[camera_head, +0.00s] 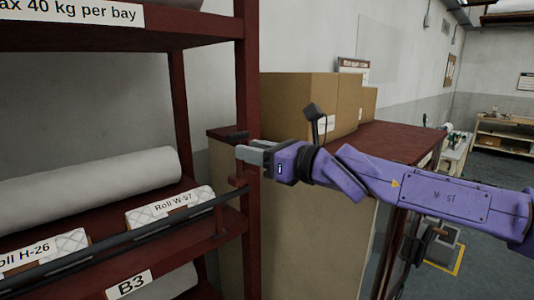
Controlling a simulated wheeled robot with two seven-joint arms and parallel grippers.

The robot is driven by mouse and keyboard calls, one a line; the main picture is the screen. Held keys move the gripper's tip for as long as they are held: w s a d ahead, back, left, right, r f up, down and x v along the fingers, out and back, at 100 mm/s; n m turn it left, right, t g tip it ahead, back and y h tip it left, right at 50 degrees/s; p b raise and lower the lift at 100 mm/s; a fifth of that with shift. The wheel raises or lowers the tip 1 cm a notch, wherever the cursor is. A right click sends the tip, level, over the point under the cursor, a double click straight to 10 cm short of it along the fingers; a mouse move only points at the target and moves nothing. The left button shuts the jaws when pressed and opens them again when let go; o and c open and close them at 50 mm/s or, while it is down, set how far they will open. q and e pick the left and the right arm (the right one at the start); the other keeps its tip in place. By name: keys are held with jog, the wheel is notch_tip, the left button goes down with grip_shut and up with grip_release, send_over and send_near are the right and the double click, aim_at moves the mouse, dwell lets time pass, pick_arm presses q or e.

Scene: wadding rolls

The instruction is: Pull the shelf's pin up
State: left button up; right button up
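My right gripper (250,150) comes in from the right on a purple arm. Its grey fingers point left and lie across the front of the dark red shelf post (247,80). A small dark piece (238,135) shows just above the fingertips; I cannot tell whether it is the pin's top. A dark red bracket (238,181) sits on the post just below the fingers. A dark bar (150,231) runs across the shelf front and ends near that bracket. The gap between the fingers is not clear, and I see no grip on anything. My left gripper is not in view.
White wadding rolls (95,187) lie on the shelf at left, behind the labels "Roll W-57" (170,205) and "Roll H-26" (42,254). Cardboard boxes (300,100) stand behind my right gripper on a red-topped cabinet (385,140). Open floor lies at far right.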

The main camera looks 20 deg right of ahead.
jog(key=p+v, duration=0.1)
jog(key=v, duration=0.5)
jog(key=shift+d, duration=0.1)
